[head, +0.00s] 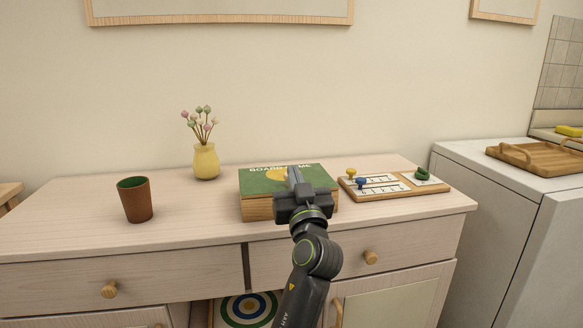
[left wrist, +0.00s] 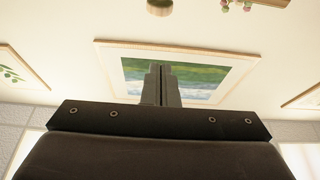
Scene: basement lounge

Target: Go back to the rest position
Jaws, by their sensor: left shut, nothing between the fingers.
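My left gripper (head: 294,174) is in the middle of the head view, at the end of my dark arm that rises from the bottom edge. It stands in front of the green board game box (head: 255,180) and covers part of its lid and front; I cannot tell whether they touch. In the left wrist view the gripper's two fingers (left wrist: 161,84) are together with nothing between them. Behind them is a framed picture (left wrist: 205,78) on the wall. My right gripper is in neither view.
The wooden cabinet (head: 60,232) carries a brown cup (head: 136,202), a yellow vase (head: 206,162) with flowers and a board with pegs (head: 392,190). At the right, a white appliance (head: 490,185) holds a wooden tray (head: 535,160). The cabinet top's front left is bare.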

